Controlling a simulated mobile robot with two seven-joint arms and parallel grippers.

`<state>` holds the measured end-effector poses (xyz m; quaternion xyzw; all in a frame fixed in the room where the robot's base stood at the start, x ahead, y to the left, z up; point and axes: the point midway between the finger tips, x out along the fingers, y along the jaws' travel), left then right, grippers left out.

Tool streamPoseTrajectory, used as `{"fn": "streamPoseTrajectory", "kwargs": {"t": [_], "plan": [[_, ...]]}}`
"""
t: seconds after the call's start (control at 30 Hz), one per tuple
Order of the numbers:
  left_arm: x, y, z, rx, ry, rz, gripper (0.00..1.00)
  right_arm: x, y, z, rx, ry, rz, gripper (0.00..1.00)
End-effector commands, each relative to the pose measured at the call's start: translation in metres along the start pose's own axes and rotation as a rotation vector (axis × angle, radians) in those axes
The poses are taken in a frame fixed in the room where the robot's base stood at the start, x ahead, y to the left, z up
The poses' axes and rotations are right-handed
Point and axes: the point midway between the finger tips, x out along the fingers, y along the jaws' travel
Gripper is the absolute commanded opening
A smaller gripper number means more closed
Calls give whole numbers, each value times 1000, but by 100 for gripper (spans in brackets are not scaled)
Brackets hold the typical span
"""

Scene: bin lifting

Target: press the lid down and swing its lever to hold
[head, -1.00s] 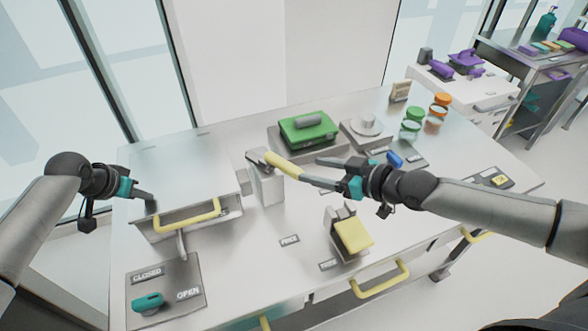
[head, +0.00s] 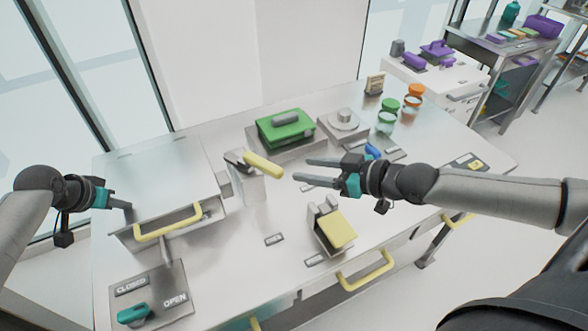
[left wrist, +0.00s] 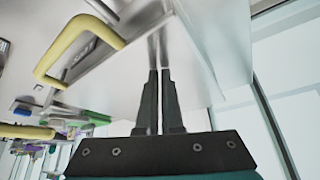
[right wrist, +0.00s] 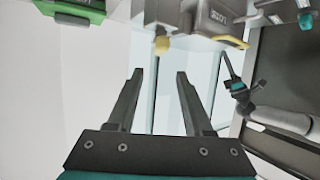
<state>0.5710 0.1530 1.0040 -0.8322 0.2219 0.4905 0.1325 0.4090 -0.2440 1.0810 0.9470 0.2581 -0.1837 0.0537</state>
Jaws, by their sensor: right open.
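The wide grey lid (head: 165,175) lies over the box at the left, with a yellow handle (head: 168,222) at the front. My left gripper (head: 128,207) is at the lid's front left corner with its fingers together; in the left wrist view the fingertips (left wrist: 158,75) meet the grey surface or come very close. The lever (head: 263,166) has a yellow grip pointing right from a grey post (head: 249,187) beside the box. My right gripper (head: 302,168) is open and empty, just right of the grip's end. The grip's end also shows in the right wrist view (right wrist: 162,46).
A green case (head: 286,128) and a grey round-topped device (head: 344,122) stand behind the lever. A yellow-flapped holder (head: 333,228) stands in front of my right gripper. Jars (head: 387,120) stand at the back right. A plate with a teal knob (head: 134,313) lies at the front left.

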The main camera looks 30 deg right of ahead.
Motion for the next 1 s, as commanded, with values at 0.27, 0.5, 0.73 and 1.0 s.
{"fn": "streamPoseTrajectory", "kwargs": {"t": [0.27, 0.5, 0.73, 1.0], "plan": [[5, 1, 10, -1, -23, 2, 0, 9, -17, 10, -216, 81, 26, 19], [5, 1, 9, -1, -23, 3, 0, 16, -40, 22, -549, 169, 116, 0], [5, 2, 9, -1, -22, 3, 0, 18, -62, 33, -868, 201, 243, 0], [5, 2, 9, -1, -22, 4, 0, 16, -86, 47, -1226, 159, 406, 0]]}}
